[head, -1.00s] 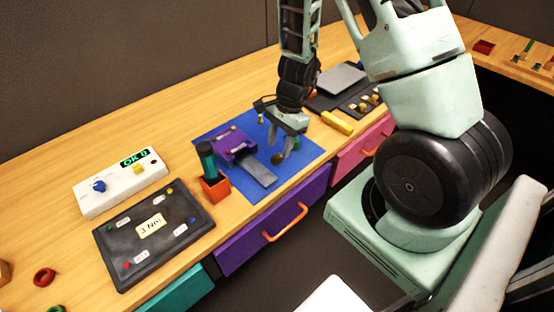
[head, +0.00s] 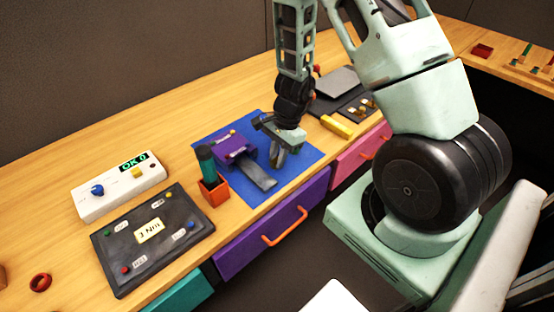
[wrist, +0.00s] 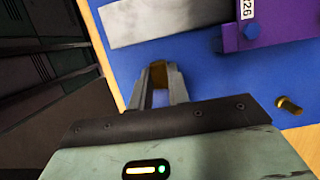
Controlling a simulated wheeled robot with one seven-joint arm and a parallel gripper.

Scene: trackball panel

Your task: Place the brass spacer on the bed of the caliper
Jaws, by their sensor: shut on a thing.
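The caliper is a purple block (head: 233,148) with a grey bed (head: 259,177) on a blue mat (head: 299,159). In the wrist view its purple body (wrist: 276,30) and grey bed (wrist: 165,20) lie at the top. My gripper (head: 279,158) is low over the mat, just right of the bed. In the wrist view my gripper (wrist: 160,78) is shut on a small brass-coloured piece, which I take to be the brass spacer (wrist: 158,70). It is mostly hidden by the fingers and appears beside the bed, not over it.
A small brass cylinder (wrist: 288,105) is on the mat, right of my gripper. An orange holder (head: 213,190) with a dark green handle (head: 206,163) stands left of the bed. A yellow block (head: 336,126) lies right of the mat. The purple drawer (head: 275,222) is below the front edge.

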